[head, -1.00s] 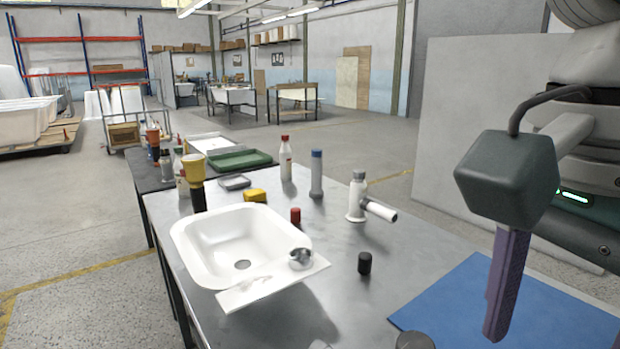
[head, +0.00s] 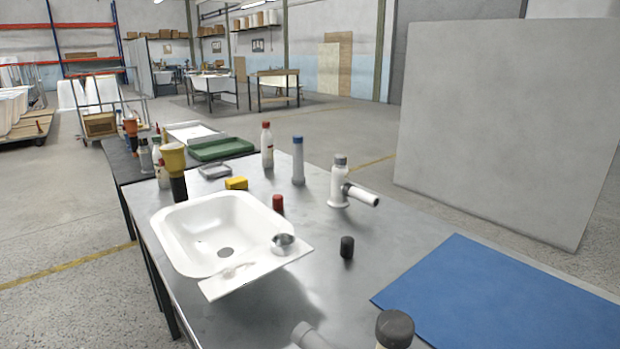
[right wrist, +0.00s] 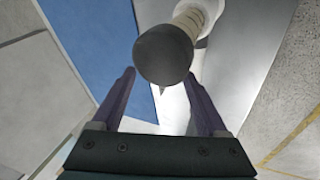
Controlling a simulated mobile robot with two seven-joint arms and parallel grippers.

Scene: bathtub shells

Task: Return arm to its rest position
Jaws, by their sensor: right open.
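My right gripper (right wrist: 159,76) shows in the right wrist view with its two purple fingers apart. No gripper or arm shows in the head view. My left gripper is out of sight.
A metal workbench (head: 240,325) bears a white basin (head: 188,238), a white pipe fitting (head: 340,186), a black cap (head: 347,247), bottles and a blue mat (head: 500,300). A grey panel (head: 505,120) stands behind it. Open floor lies left.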

